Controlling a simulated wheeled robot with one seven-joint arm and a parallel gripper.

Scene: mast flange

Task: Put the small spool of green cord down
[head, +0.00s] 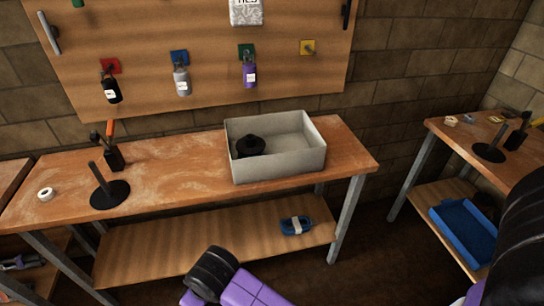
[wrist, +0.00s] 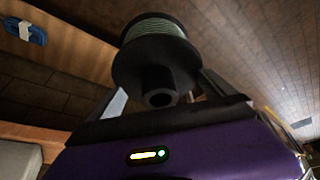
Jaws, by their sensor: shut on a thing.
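The small spool of green cord (wrist: 153,28) shows in the wrist view, with black flanges, pale green cord between them and a black hub pointing toward the camera. My gripper (wrist: 160,95) is shut on it, a finger on either side. The spool is held clear of any surface that I can see. In the head view, purple and black parts of my arm show at the bottom edge; I cannot make out the spool there.
A workbench (head: 180,165) holds a grey bin (head: 288,168) with a black object inside, a black disc stand with a post (head: 110,194), a white ring (head: 45,193) and an orange-handled tool (head: 113,150). A blue bundle (head: 296,225) lies on the lower shelf. A second bench (head: 470,140) stands right.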

